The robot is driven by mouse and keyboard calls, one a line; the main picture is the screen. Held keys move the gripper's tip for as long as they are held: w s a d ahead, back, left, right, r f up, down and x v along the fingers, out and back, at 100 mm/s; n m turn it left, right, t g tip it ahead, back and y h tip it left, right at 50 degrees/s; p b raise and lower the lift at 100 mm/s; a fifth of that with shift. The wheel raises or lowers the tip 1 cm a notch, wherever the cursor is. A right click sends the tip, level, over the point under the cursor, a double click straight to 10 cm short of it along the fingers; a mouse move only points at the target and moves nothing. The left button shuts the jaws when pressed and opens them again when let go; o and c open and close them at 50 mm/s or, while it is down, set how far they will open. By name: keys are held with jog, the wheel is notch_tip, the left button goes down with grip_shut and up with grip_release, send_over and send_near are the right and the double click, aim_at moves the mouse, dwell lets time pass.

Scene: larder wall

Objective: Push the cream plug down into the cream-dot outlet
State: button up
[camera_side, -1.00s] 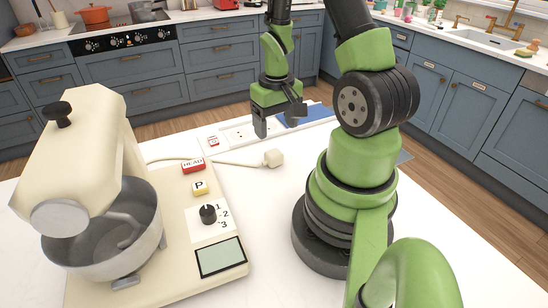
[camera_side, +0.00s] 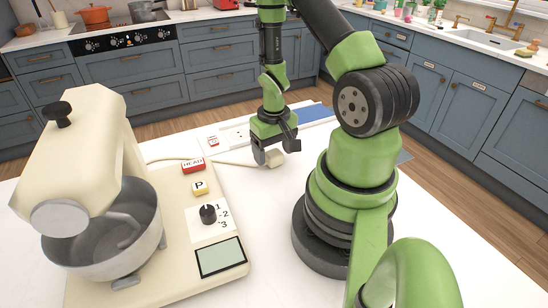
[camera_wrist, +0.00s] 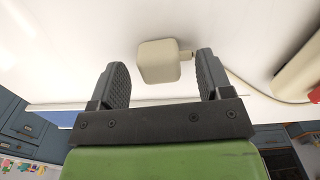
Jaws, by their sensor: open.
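The cream plug (camera_side: 277,158) lies on the white worktop, with its cord running left to the mixer. My gripper (camera_side: 275,154) is low over the plug, its fingers apart. In the wrist view the plug (camera_wrist: 158,62) shows between the two open fingers (camera_wrist: 162,66), nearer the right one, where its cord end comes close to that finger. Whether they touch is unclear. The white outlet strip (camera_side: 226,137) lies behind my gripper, with a socket (camera_side: 238,134) showing. My gripper hides part of the strip, and I cannot make out a cream dot.
A cream stand mixer (camera_side: 90,150) with a steel bowl (camera_side: 100,240) fills the left of the worktop. The cord (camera_side: 215,162) crosses the worktop behind its controls. A blue patch (camera_side: 315,113) lies at the strip's right end. The worktop in front of the plug is clear.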

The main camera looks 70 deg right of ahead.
aim_at(274, 153)
jog(key=shift+f, duration=0.6)
jog(key=shift+c, duration=0.2)
jog(key=c, duration=0.9)
jog(key=shift+r, duration=0.2)
notch_tip(274, 153, up, 10)
jog(key=shift+f, duration=0.15)
jog(key=shift+m, duration=0.6)
jog(key=w+d, duration=0.2)
jog(key=w, duration=0.2)
jog(key=w+d+f, duration=0.1)
jog(key=w+d, duration=0.2)
jog(key=w, duration=0.1)
jog(key=w+d+f, duration=0.1)
jog(key=w+d, duration=0.2)
jog(key=w, duration=0.1)
jog(key=shift+w+f, duration=0.25)
jog(key=shift+w, duration=0.05)
